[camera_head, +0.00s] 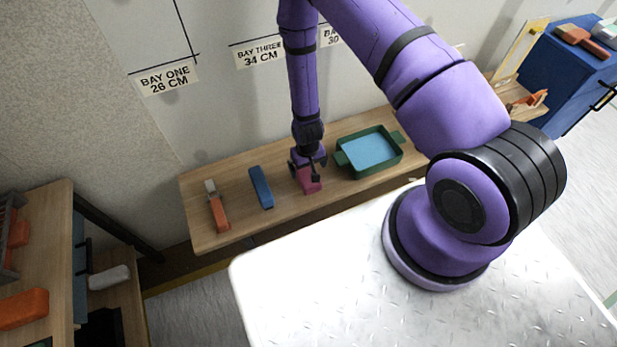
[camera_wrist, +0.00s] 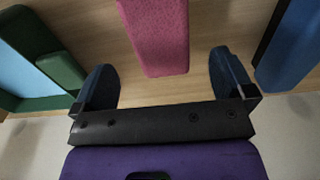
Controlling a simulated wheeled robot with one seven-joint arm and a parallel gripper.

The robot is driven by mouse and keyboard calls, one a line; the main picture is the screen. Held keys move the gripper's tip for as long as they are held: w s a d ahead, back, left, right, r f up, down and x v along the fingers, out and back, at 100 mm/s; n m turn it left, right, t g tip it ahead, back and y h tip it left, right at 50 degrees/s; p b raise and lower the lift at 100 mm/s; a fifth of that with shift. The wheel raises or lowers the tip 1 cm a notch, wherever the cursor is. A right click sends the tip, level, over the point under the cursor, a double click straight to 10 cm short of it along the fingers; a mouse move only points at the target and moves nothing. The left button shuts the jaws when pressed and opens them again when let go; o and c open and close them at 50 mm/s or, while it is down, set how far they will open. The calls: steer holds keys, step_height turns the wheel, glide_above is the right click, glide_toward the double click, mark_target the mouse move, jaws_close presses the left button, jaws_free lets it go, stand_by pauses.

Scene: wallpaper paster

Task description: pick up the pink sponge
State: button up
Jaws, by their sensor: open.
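The pink sponge (camera_head: 311,185) lies on the wooden wall shelf, between a blue block and a green tray. My gripper (camera_head: 308,169) is right above it in the head view and hides part of it. In the wrist view the pink sponge (camera_wrist: 157,35) shows at top centre, its near end pointing toward the gap between my fingers. My gripper (camera_wrist: 165,82) is open there, one finger on each side of the gap, with nothing between the fingertips that I can make out as held. I cannot tell whether a finger touches the sponge.
The blue block (camera_head: 261,187) and an orange-handled tool (camera_head: 219,213) lie to the left on the shelf (camera_head: 205,239). The green tray (camera_head: 345,160) with blue liquid or lining stands close on the right. A metal-plated surface (camera_head: 300,290) is in front.

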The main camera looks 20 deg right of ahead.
mark_target(307, 174)
steer(key=shift+f, duration=3.4)
steer(key=shift+c, duration=0.2)
steer(key=c, duration=1)
